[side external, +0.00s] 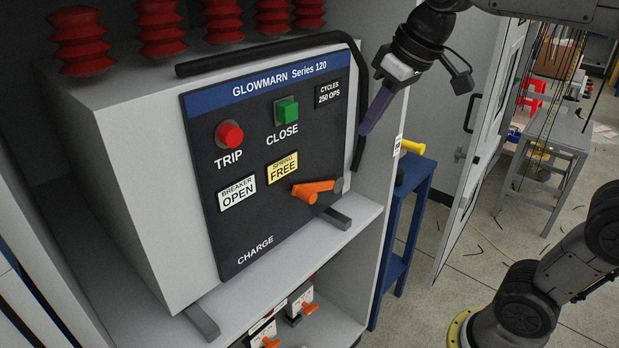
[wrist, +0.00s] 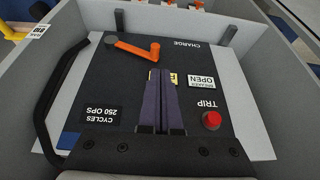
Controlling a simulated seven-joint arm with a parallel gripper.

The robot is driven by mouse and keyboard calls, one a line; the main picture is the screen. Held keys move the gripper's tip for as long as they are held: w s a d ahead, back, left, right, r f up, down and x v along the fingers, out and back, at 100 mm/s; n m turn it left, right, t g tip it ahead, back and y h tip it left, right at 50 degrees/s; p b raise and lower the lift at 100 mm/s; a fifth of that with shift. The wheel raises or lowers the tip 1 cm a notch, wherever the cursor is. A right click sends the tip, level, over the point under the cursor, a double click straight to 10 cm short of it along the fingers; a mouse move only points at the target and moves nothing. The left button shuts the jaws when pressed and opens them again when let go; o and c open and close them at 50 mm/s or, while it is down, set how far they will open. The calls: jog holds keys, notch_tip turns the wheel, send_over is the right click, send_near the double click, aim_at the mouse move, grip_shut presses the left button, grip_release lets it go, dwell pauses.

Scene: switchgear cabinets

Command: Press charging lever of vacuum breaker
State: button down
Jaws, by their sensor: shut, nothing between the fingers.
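The vacuum breaker (side external: 205,178) stands on a cabinet shelf with its black front panel facing out. Its orange charging lever (side external: 315,189) is at the panel's lower right, above a grey foot bar. In the wrist view the charging lever (wrist: 134,48) lies just beyond and left of my fingertips. My gripper (side external: 370,130) is in front of the panel's right side, pointing down, apart from the lever. In the wrist view my gripper (wrist: 163,75) shows its two dark fingers together and empty. They hide the green CLOSE button and part of the yellow spring label.
The red TRIP button (side external: 229,134) and green CLOSE button (side external: 287,111) are on the upper panel. A black handle bar (side external: 270,42) runs over the top and down the right edge. The open cabinet door (side external: 490,110) and a blue stand (side external: 405,220) are at right.

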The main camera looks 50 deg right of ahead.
jog(key=w+d+f+g, duration=0.1)
jog(key=w+f, duration=0.3)
jog(key=w, duration=0.7)
jog(key=shift+d+g, duration=0.2)
jog(key=shift+g, duration=0.1)
jog(key=shift+f, duration=0.15)
send_near(306, 190)
jog(key=x, duration=0.5)
jog(key=shift+w+d, duration=0.15)
jog(key=shift+w, duration=0.15)
jog(key=shift+f, duration=0.75)
